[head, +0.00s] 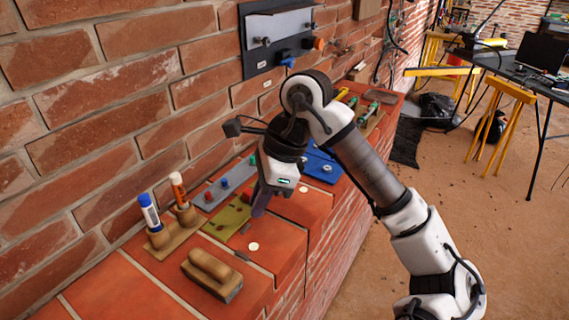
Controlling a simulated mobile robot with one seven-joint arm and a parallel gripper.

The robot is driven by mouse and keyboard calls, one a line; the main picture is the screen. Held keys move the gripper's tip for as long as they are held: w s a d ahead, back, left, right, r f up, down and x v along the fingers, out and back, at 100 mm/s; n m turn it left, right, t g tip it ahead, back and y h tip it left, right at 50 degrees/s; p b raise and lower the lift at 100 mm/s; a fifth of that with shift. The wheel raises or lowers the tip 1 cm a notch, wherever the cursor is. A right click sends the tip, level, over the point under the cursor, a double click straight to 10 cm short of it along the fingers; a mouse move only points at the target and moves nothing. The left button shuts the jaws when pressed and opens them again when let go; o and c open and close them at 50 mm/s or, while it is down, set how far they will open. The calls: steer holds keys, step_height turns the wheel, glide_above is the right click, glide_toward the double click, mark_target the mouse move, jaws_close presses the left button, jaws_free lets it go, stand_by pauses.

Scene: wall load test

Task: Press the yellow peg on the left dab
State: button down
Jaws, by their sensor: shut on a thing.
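My gripper (262,204) points down over the brick ledge, by the right end of an olive-green plate (223,222). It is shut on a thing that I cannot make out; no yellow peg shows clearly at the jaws. A pale round dab (253,247), the left one in the picture, lies on the ledge top below and in front of the gripper. Another pale dab (304,189) lies farther along to the right. The gripper is apart from both dabs.
A wooden float (212,274) lies at the front of the ledge (120,291). A wooden stand (172,239) holds a blue-capped and an orange marker. A grey strip with coloured knobs (213,193) and a blue tray (322,165) lie behind. The brick wall bounds the left.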

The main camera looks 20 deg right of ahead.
steer(key=s+a, duration=0.1)
steer(key=a, duration=0.1)
steer(key=b, duration=0.2)
glide_above(249, 248)
steer(key=d, duration=0.2)
steer(key=shift+n, duration=0.3)
steer(key=shift+s+a+f, duration=0.1)
steer(key=shift+a+f, duration=0.05)
steer(key=shift+f, duration=1.2)
steer(key=shift+s+a+f, duration=0.1)
steer(key=shift+f, duration=1.25)
steer(key=shift+w+f+b, duration=0.1)
steer(key=shift+f+b, duration=0.55)
steer(key=shift+b, duration=0.25)
steer(key=shift+f+b, duration=0.6)
steer(key=shift+b, duration=1.25)
steer(key=c, duration=1.1)
jaws_free()
